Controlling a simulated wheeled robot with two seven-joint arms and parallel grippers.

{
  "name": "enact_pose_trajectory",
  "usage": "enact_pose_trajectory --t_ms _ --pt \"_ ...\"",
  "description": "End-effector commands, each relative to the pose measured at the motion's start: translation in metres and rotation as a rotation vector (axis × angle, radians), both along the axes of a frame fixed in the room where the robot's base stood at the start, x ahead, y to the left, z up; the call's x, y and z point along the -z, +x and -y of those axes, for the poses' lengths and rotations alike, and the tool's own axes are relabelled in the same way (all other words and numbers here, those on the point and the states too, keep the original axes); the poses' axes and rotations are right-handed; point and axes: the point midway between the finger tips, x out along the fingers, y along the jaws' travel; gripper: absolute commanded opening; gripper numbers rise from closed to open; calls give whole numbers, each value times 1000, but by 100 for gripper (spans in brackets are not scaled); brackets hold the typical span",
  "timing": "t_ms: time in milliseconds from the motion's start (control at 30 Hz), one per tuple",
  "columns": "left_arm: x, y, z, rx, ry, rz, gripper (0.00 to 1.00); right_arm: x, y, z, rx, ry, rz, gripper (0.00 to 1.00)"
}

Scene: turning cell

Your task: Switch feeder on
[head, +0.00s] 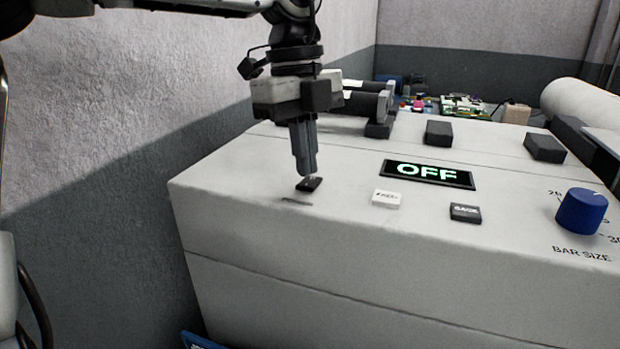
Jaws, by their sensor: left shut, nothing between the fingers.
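The feeder is a large pale grey cabinet (260,225) with a sloped top. Its black display (428,174) reads OFF in green letters. My left gripper (307,174) points down with its fingers closed and empty, directly over a small black button (309,185) at the panel's left. Whether the fingertips touch that button I cannot tell. Farther right are a white button (386,199) and a black button (465,213), both with lettering too small to read surely. My right gripper is not in view.
A blue knob (582,211) marked BAR SIZE stands at the panel's right. Dark blocks (438,133) and dark cylinders (366,104) sit on the top farther back. A grey wall (110,110) is close on the left. A green circuit board (462,103) lies behind.

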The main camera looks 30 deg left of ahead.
Motion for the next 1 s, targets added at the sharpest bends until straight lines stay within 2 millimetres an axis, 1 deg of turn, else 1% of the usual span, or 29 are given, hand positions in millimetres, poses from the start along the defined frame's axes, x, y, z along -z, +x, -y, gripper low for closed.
enact_pose_trajectory --t_ms 567,1000 --pt "1 0 0 0 0 0 0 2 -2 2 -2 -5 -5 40" --pt "7 0 0 0 0 0 0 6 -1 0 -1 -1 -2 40"
